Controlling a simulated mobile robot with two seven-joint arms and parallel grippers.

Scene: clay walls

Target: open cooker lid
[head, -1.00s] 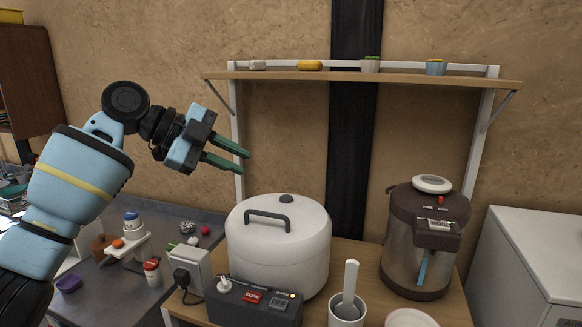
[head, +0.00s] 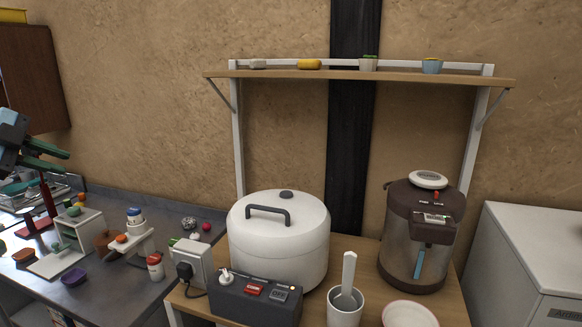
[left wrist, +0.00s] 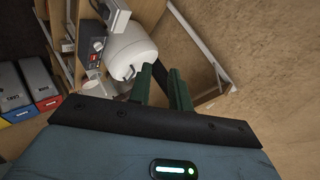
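The white cooker (head: 278,250) stands on the wooden stand, its domed lid (head: 300,213) down and closed. In the left wrist view the cooker (left wrist: 128,48) shows beyond the fingers (left wrist: 162,86), at a distance. My right gripper is not in view.
A dark switch box (head: 255,300) stands before the cooker, with a white cup (head: 345,311) and plate (head: 408,314) nearby. A brown water boiler (head: 421,235) is to its right. A shelf (head: 370,77) hangs above. The left counter (head: 110,300) holds several small things.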

